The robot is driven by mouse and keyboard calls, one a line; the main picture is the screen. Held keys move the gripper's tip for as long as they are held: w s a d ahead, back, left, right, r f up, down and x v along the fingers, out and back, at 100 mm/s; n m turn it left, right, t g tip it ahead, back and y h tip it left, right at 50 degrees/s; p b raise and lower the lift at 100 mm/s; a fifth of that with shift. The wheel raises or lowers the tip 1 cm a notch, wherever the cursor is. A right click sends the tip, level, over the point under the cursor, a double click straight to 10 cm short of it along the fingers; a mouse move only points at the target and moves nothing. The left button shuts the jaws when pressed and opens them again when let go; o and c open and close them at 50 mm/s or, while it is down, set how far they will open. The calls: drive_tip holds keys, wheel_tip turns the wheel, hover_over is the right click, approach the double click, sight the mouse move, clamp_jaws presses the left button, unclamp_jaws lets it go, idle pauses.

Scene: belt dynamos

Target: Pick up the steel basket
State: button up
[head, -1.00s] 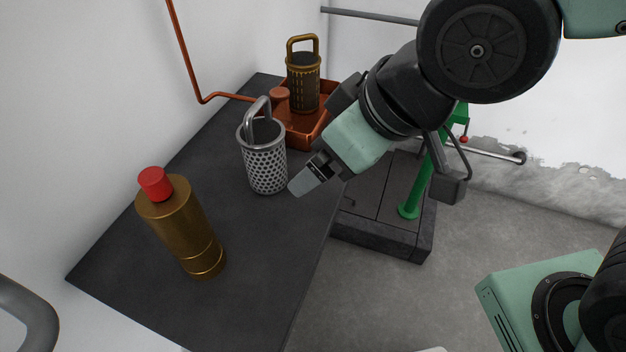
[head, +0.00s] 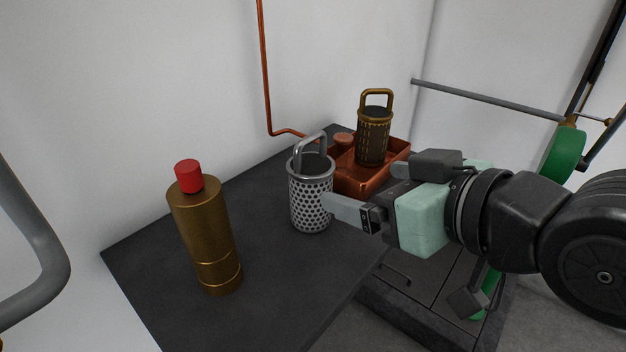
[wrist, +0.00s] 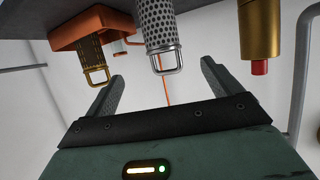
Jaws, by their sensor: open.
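The steel basket (head: 311,203) is a perforated silver cylinder with an arched handle, upright on the dark bench top. In the wrist view, the steel basket (wrist: 158,24) appears inverted, ahead of the space between my fingers, with its handle toward me. My gripper (head: 362,188) is open and empty, to the right of the basket in the head view. The near finger overlaps the basket's right edge there; I cannot tell if they touch. Both fingers of my gripper (wrist: 160,86) show apart in the wrist view.
A copper tray (head: 360,184) behind holds a brass basket (head: 373,137). A brass bottle with a red cap (head: 207,235) stands at the left on the bench. A copper pipe (head: 265,75) runs down the wall. Bare bench top (head: 290,290) lies in front.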

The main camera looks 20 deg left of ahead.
sight(311, 170)
drive_tip(key=p+x, duration=0.6)
drive_tip(key=x, duration=0.2)
drive_tip(key=shift+a+f, duration=0.1)
drive_tip(key=shift+r+p+x, duration=0.2)
drive_tip(key=shift+p+x, duration=0.65)
drive_tip(key=shift+x, duration=1.9)
drive_tip(key=shift+a, duration=0.15)
drive_tip(key=c, duration=1.3)
